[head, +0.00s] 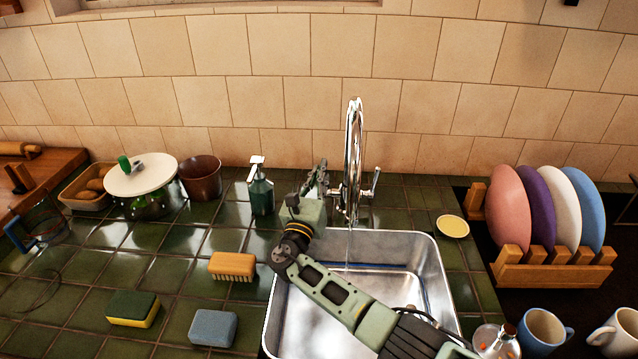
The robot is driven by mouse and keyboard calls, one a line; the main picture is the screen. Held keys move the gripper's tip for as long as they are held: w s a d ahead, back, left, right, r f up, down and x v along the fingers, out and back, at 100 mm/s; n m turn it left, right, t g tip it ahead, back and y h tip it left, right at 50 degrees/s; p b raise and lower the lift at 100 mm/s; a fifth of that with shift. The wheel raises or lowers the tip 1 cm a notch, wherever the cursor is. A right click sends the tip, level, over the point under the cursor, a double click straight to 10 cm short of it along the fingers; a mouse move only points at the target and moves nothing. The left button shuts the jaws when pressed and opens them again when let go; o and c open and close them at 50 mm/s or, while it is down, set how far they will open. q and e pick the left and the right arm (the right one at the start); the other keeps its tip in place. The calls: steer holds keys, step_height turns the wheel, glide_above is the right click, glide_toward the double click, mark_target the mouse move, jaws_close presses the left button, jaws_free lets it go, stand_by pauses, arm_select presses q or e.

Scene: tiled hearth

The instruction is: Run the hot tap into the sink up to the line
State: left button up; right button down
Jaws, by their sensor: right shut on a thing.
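A chrome tap (353,150) with a tall curved spout stands behind the steel sink (425,248). A lever (374,184) shows on its right side; the left side is largely hidden by my right gripper (318,178). That gripper is shut at the tap's left side, on what seems to be the left handle. A thin stream of water (349,243) seems to fall from the spout into the sink. A dark blue line (423,290) runs along the basin wall. My right arm crosses the basin and hides part of it; I cannot tell the water level. My left gripper is out of view.
A green soap bottle (261,190) stands close left of my gripper. A brush (232,265), a blue sponge (213,328) and a yellow-green sponge (133,308) lie left of the sink. A yellow dish (453,226), plate rack (550,275) and mugs (543,330) are on the right.

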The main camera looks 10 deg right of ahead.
steer(key=c, duration=1.8)
jaws_free()
steer(key=v, duration=0.7)
steer(key=shift+s+a, duration=0.1)
steer(key=shift+s, duration=0.15)
steer(key=shift+f, duration=0.1)
